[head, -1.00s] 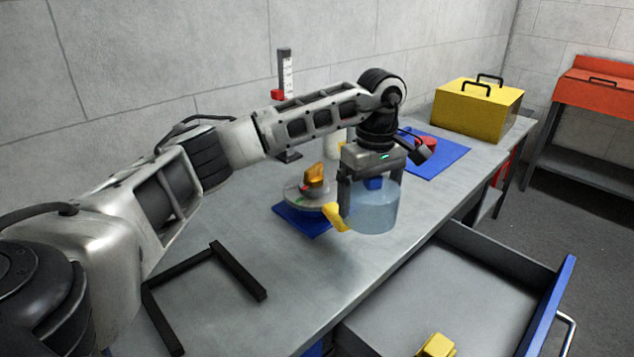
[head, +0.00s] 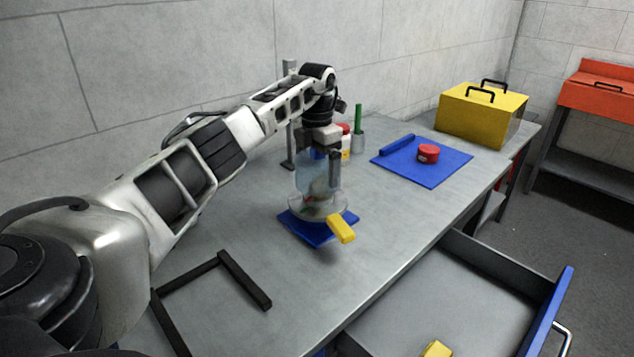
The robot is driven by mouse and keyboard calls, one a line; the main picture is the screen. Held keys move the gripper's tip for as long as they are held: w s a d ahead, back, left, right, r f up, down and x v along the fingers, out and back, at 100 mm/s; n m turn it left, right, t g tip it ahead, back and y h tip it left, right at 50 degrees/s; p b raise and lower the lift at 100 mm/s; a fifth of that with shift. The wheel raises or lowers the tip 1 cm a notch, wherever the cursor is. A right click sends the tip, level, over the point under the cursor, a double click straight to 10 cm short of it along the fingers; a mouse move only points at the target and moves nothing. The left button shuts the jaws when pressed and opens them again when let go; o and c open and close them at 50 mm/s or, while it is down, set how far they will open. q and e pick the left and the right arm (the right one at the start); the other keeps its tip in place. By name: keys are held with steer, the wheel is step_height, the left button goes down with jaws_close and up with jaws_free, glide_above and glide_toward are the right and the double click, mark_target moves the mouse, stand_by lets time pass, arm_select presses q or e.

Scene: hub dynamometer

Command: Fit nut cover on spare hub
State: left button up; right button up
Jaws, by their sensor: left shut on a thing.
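My left gripper (head: 318,152) is shut on the clear, bluish cylindrical nut cover (head: 303,178), by what looks like its blue top knob. The cover is upright over the spare hub (head: 318,208), a grey disc on a blue base (head: 303,232). The hub's raised middle shows dimly through the clear wall. I cannot tell whether the cover's lower rim touches the disc. A yellow handle (head: 341,229) sticks out at the hub's front right. My right gripper is not in view.
A black frame (head: 245,280) lies at the front left of the bench. A grey post (head: 289,130) stands behind the hub. A blue mat (head: 440,172) with a red cap (head: 428,153) and a yellow toolbox (head: 480,116) are farther back. An open drawer (head: 450,295) juts out at right.

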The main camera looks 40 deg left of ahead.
arm_select(q)
steer(key=shift+f, duration=2.1)
